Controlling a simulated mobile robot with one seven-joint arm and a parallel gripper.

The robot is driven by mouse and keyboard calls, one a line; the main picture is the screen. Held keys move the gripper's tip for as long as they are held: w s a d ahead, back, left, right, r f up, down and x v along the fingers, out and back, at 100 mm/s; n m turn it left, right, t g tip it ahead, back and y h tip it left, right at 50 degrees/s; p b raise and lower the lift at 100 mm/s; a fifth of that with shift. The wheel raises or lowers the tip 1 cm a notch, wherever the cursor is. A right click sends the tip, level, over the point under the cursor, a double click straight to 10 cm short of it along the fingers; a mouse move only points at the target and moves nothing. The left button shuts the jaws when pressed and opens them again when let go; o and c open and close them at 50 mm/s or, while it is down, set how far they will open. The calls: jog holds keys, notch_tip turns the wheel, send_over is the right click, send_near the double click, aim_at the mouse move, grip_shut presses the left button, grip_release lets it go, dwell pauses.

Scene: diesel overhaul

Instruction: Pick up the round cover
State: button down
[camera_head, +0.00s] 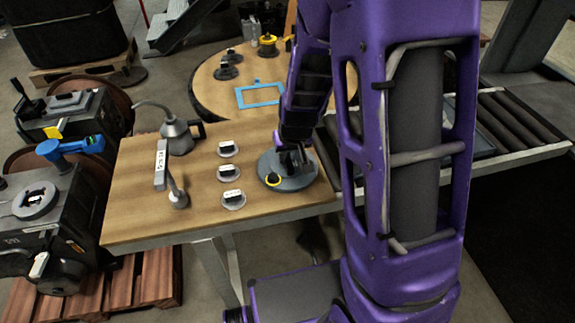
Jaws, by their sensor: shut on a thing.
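The round cover (297,182) is a flat grey-blue disc at the right end of the wooden workbench. A small yellow ring sits at its front left edge. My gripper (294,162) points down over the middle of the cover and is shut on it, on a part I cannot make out. My purple arm hides what lies behind and to the right. The cover looks level, and I cannot tell whether it rests on the bench or is slightly raised.
Several small round parts with white blocks (229,173) stand in a row left of the cover. A round table (215,100) with a blue frame (260,106) is behind. Rollers (520,119) lie at right.

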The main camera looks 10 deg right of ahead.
jog(key=shift+r, duration=0.1)
notch_tip(320, 180, up, 9)
jog(key=shift+f+p, duration=0.2)
jog(key=shift+p, duration=0.25)
send_over(289, 165)
notch_tip(289, 165, down, 4)
jog(key=shift+w+d+f, duration=0.1)
jog(key=shift+w+f, duration=0.05)
